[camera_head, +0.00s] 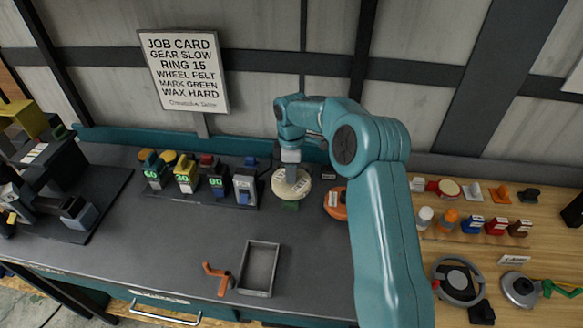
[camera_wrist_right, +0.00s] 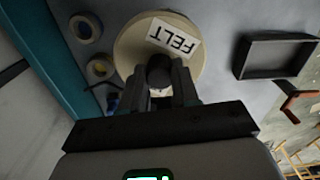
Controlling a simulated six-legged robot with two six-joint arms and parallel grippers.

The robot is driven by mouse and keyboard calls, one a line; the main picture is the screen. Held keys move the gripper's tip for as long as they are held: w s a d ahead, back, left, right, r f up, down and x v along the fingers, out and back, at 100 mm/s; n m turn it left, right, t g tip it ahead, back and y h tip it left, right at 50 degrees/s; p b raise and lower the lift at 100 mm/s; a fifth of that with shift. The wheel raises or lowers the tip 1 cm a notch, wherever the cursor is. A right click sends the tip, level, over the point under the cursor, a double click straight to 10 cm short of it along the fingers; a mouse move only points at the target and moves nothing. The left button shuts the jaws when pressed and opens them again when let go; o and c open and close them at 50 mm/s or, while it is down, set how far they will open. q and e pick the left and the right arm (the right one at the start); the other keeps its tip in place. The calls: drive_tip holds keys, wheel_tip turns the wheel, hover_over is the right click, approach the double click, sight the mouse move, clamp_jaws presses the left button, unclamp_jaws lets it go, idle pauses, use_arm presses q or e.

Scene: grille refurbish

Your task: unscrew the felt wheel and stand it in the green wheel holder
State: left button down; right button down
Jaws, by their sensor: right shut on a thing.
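The felt wheel (camera_head: 298,186) is a cream disc with a white label near the back of the bench. The label reads FELT in the right wrist view, where the wheel (camera_wrist_right: 131,42) fills the top centre. My right gripper (camera_head: 291,170) reaches down onto it and is shut on its dark central hub (camera_wrist_right: 159,68). I cannot tell whether wheel and holder touch. My left gripper is not in view.
An orange item (camera_head: 334,204) stands close right of the wheel, partly behind my arm. A grey tray (camera_head: 259,268) and orange crank (camera_head: 216,277) lie in front. A job card (camera_head: 184,72) hangs behind.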

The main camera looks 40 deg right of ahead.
drive_tip(key=shift+f+b, duration=0.3)
drive_tip(key=shift+f, duration=0.45)
drive_tip(key=shift+s+d+f+b, duration=0.1)
drive_tip(key=shift+f+b, duration=0.35)
drive_tip(key=shift+f, duration=0.25)
drive_tip(key=shift+w, duration=0.2)
drive_tip(key=shift+s, duration=0.15)
drive_tip(key=shift+f+b, duration=1)
drive_tip(key=shift+f, duration=0.65)
drive_tip(key=c, duration=0.8)
unclamp_jaws()
drive_tip(key=shift+o, duration=0.2)
